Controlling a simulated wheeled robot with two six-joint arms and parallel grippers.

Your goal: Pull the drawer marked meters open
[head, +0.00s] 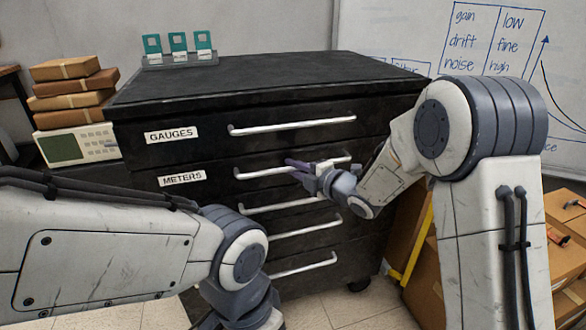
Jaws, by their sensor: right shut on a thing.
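The black drawer cabinet (270,85) stands ahead with several drawers, each with a white bar handle. The drawer marked METERS (183,179) is second from the top, and its white handle (258,173) runs to the right of the label. Its front looks nearly in line with the others. My right gripper (299,165) reaches in from the right and is shut on this handle near its middle, hiding part of it. My left arm comes in from the lower left; its gripper is out of view below the frame.
The drawer marked GAUGES (172,135) is above, with its own handle (292,125). Teal-tagged items (178,42) stand on the cabinet top. Stacked brown boxes (74,88) sit on an instrument (78,146) at left. Cardboard boxes (568,225) stand at right.

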